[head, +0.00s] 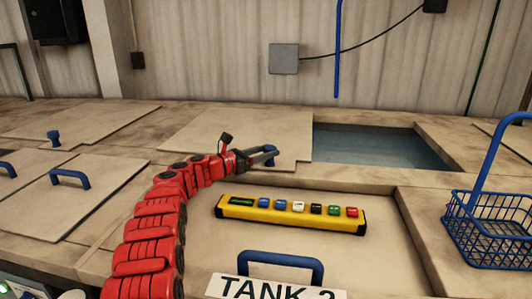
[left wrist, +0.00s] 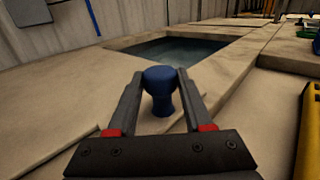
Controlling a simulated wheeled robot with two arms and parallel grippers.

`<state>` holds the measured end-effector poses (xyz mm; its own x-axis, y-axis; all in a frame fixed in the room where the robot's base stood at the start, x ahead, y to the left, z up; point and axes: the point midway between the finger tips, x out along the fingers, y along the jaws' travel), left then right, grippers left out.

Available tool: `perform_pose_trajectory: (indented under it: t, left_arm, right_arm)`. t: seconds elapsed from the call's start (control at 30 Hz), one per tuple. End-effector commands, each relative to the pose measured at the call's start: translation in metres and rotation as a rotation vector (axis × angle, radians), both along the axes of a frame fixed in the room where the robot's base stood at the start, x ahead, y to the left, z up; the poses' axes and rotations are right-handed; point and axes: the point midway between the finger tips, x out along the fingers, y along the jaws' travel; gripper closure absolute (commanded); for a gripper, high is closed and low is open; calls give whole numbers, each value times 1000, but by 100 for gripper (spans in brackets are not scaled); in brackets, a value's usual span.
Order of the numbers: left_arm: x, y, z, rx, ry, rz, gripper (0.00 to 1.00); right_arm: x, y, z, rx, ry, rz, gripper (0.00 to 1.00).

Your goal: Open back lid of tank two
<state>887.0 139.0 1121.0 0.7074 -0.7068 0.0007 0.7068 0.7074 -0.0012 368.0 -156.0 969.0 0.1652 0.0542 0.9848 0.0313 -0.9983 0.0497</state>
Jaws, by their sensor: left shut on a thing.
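The back lid of tank two (head: 195,130) is a flat beige panel slid to the left of its opening. The opening (head: 375,146) shows blue-grey liquid, and it also shows in the left wrist view (left wrist: 180,49). My left gripper (head: 268,154) is shut on the lid's blue knob (left wrist: 161,88), with a finger on each side of it. The front lid of tank two (head: 385,230) is in place, with a blue handle (head: 281,262) and a "TANK 2" label (head: 272,290). My right gripper is not in view.
A yellow pendant with coloured buttons (head: 290,212) lies on the front lid. A blue wire basket (head: 490,230) stands at the right. Another tank's lids, with a blue handle (head: 70,178) and a blue knob (head: 54,139), lie at the left. A blue pole (head: 337,50) hangs behind.

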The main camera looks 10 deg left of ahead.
Motion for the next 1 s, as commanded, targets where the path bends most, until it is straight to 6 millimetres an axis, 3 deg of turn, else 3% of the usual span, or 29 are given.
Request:
perform_pose_trajectory:
  t: [0.3, 0.33, 0.5, 1.0]
  left_arm:
    - [0, 1, 1, -1, -1, 2, 100]
    - [0, 0, 1, -1, -1, 2, 48]
    - [0, 0, 1, 0, -1, 1, 19]
    - [-4, 6, 2, 7, -1, 3, 19]
  right_arm:
    - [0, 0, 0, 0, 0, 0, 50]
    - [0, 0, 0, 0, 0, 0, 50]
    - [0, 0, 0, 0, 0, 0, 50]
    - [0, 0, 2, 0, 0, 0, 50]
